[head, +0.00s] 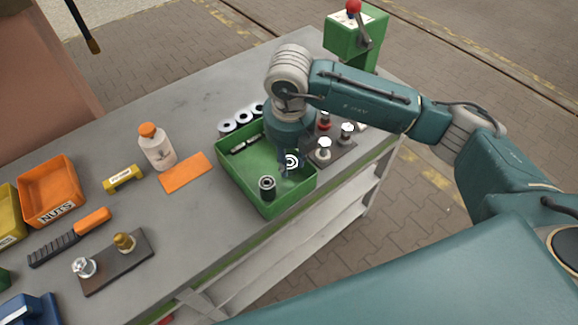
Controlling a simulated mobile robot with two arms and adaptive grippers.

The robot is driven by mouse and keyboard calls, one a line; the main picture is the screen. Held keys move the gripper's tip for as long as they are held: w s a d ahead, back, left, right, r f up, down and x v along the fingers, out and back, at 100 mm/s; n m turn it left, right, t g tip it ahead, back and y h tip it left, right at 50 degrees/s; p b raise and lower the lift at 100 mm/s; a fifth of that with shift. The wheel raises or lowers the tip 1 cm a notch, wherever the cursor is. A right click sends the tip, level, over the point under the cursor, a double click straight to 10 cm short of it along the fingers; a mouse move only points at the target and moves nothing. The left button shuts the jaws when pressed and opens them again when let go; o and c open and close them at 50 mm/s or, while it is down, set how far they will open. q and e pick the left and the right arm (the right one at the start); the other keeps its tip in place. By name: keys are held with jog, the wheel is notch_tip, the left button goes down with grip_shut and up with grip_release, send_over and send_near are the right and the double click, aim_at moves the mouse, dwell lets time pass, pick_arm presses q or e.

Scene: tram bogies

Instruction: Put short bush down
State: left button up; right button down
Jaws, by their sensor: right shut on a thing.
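My right gripper (287,160) reaches down into the green tray (229,178) on the grey bench. It is shut on the short bush (291,161), whose ringed black-and-white end faces up. The arm hides part of the gripper, and I cannot tell whether the bush touches the tray floor. A dark bush with a pale ringed end (267,187) stands upright near the tray's front corner, apart from the gripper. A slim dark piece (244,144) lies along the tray's back left. My left gripper is out of view.
Several pale rolls (241,117) lie behind the tray. A dark plate with knobbed parts (324,150) is close on its right. An orange card (185,173) and a white bottle (157,148) are to its left. A green lever press (352,40) stands at the far corner.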

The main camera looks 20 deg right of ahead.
aim_at(289, 171)
notch_tip(289, 171, down, 4)
jog(key=shift+f+p, duration=0.1)
jog(key=shift+p, duration=0.5)
jog(key=shift+f, duration=0.2)
jog(key=shift+f, duration=0.2)
jog(key=c, duration=1.6)
grip_release()
jog(key=shift+o, duration=0.2)
jog(key=shift+r, duration=0.1)
